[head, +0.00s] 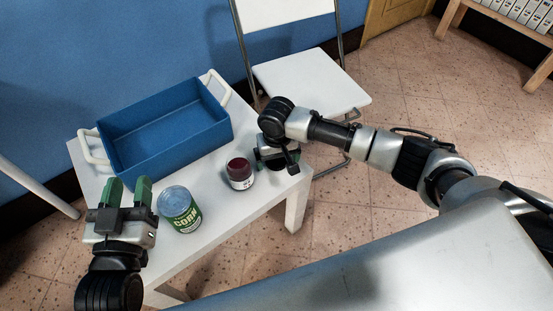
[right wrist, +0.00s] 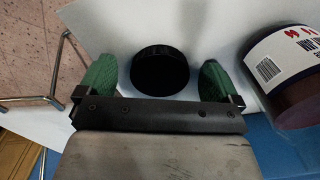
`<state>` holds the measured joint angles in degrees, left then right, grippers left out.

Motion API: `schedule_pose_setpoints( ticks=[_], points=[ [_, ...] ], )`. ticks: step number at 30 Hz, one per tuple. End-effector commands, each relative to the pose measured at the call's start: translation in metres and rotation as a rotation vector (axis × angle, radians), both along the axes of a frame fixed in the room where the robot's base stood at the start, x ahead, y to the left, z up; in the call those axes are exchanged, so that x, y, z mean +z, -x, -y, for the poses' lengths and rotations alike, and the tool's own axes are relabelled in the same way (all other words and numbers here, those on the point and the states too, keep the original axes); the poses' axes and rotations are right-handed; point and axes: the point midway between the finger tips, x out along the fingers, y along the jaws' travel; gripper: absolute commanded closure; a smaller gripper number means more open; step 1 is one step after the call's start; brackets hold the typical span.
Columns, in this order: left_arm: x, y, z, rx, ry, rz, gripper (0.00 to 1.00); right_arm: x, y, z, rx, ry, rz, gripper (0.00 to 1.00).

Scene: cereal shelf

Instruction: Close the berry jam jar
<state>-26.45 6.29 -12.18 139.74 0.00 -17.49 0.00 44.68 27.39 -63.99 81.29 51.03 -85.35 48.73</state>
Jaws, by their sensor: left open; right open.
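The berry jam jar (head: 240,173) stands upright on the white table, with dark red showing at its top and a white label. Its labelled side also shows at the right of the right wrist view (right wrist: 290,75). A round black lid (right wrist: 160,75) lies on the table between the green fingers of my right gripper (right wrist: 157,65), with gaps on both sides. In the head view my right gripper (head: 275,158) is just right of the jar, and the lid cannot be made out there. My left gripper (head: 128,190) is open and empty at the table's left side.
A corn can (head: 181,209) stands between my left gripper and the jar. A blue crate (head: 165,137) with white handles sits at the back of the white table (head: 255,213). A white chair (head: 310,82) stands behind the table's right end.

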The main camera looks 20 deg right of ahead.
Motion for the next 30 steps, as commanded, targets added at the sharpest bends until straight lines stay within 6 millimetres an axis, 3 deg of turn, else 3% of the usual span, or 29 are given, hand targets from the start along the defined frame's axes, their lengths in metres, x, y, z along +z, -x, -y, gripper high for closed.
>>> schedule_pose_setpoints(
  ticks=[6, 16, 30],
  points=[
    [-0.0001, 0.0000, 0.0000, 0.000, 0.000, -0.002, 0.57, 0.0002, 0.0000, -0.0001, 0.000, 0.000, 0.000, 0.07],
    [-0.0001, -0.0001, 0.0000, 0.000, 0.000, -0.002, 0.57, 0.0002, 0.0000, -0.0001, 0.000, 0.000, 0.000, 0.58],
    [-0.0070, 0.0005, -0.0017, 0.004, -0.016, -0.061, 0.57, 0.0064, -0.0002, -0.0002, 0.000, -0.001, 0.001, 0.58]
  ],
)
